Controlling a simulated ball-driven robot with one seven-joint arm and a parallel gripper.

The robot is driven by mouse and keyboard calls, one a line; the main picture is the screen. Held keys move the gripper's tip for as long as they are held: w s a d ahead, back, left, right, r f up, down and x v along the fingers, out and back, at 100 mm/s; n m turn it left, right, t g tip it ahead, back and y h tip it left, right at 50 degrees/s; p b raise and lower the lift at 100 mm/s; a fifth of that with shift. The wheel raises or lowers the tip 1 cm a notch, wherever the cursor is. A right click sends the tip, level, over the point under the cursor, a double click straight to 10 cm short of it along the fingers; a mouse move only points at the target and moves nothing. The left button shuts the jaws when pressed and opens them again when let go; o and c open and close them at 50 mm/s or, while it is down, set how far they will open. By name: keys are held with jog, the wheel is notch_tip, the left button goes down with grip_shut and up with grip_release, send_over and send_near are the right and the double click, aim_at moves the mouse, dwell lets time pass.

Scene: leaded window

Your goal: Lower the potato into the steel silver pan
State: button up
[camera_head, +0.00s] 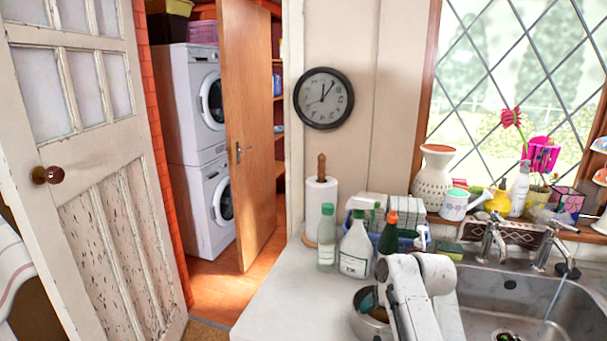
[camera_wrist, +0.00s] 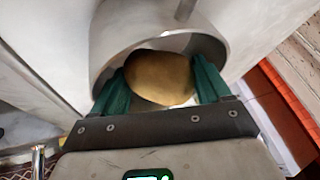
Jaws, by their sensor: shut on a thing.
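The potato (camera_wrist: 160,76), smooth and golden brown, sits between the two green fingers of my gripper (camera_wrist: 161,86) in the wrist view. My gripper is shut on it. The steel silver pan (camera_wrist: 124,42) shows behind the potato, its round rim curving around it in the picture. How deep the potato is in the pan, and whether it touches the bottom, I cannot tell. In the head view the pan (camera_head: 365,326) stands on the counter, partly hidden by my white arm. A green finger shows at its opening there, and the potato cannot be made out.
Bottles (camera_head: 354,246) and a paper towel roll (camera_head: 321,208) stand behind the pan on the white counter (camera_head: 290,290). The sink (camera_head: 510,300) with running water is to the right. The counter left of the pan is clear.

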jog(key=o, duration=1.1)
jog(key=shift+c, duration=0.2)
jog(key=shift+s, duration=0.1)
